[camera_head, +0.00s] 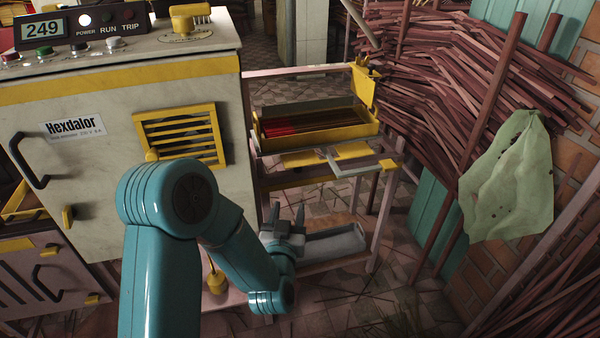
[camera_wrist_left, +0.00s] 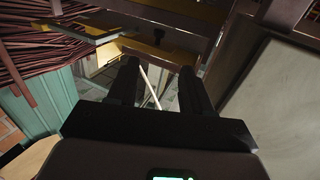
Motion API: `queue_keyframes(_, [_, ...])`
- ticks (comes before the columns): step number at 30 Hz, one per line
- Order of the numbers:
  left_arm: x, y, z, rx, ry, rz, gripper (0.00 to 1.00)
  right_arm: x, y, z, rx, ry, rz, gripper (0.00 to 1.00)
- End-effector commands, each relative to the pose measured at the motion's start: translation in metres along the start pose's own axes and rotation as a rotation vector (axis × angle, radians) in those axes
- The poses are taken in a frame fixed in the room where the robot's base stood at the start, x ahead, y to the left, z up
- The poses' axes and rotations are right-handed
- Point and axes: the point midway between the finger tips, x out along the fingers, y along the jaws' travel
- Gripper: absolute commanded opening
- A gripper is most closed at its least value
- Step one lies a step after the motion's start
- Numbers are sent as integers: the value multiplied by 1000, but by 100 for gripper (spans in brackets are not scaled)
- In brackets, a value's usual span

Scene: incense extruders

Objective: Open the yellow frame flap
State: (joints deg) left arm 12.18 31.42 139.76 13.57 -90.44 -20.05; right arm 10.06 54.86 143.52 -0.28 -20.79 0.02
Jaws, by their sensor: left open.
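A grey frame with yellow pads (camera_head: 345,158) sticks out low at the front of the side rack, under a yellow tray (camera_head: 355,131) holding red-tipped sticks. I cannot tell for certain which yellow part is the flap. A yellow plate (camera_head: 364,88) stands upright at the tray's far right corner. My left gripper (camera_head: 287,212) is open, below and in front of the tray, its fingers pointing up. In the left wrist view my open fingers (camera_wrist_left: 158,70) have a thin pale rod (camera_wrist_left: 150,88) showing between or beyond them. A yellow-edged frame (camera_wrist_left: 85,40) is above left. My right gripper is not in view.
The cream machine (camera_head: 100,110) with a yellow louvred vent (camera_head: 180,136) stands left of the rack. A grey lower tray (camera_head: 335,243) lies close beside my gripper. Stacked brown sticks (camera_head: 440,80) and a green cloth (camera_head: 510,175) are at right.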

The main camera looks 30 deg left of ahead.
Motion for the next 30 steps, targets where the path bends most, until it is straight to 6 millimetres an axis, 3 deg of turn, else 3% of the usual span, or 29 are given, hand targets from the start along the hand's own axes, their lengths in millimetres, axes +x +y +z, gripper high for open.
queue_keyframes(9, [79,3,1,-1,4,1,50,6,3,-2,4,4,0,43])
queue_keyframes(15, [121,5,1,0,3,4,50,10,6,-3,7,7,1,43])
queue_keyframes(21, [142,6,1,0,1,6,50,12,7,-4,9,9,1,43])
queue_keyframes(30, [146,6,0,0,1,6,50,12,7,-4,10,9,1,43])
